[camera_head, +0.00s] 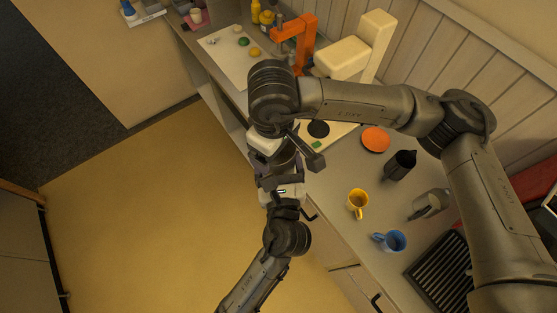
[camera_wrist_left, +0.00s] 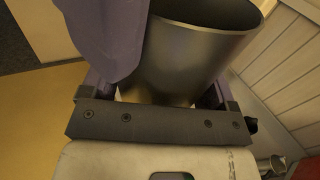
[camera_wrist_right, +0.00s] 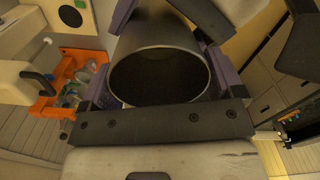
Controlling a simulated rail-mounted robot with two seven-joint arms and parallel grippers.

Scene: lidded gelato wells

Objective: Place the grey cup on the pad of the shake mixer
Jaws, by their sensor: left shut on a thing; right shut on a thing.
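The grey cup (camera_wrist_left: 185,60) is a metallic tapered cup held in the air between my two grippers. Its open mouth faces the camera in the right wrist view (camera_wrist_right: 160,75). My left gripper (camera_head: 281,180) is shut on it, and so is my right gripper (camera_head: 283,158). A purple finger crosses the cup in the left wrist view. In the head view the grippers mostly hide the cup. The cream shake mixer (camera_head: 343,58) stands on the counter behind my right arm; its round black pad (camera_head: 318,129) shows below that arm, empty, near a green button.
The counter holds an orange disc (camera_head: 375,139), a black jug (camera_head: 402,164), a yellow mug (camera_head: 358,202), a blue mug (camera_head: 393,240), a grey container (camera_head: 430,203) and a black grate (camera_head: 440,272). An orange machine (camera_head: 296,40) stands beyond. Open floor lies left of the counter.

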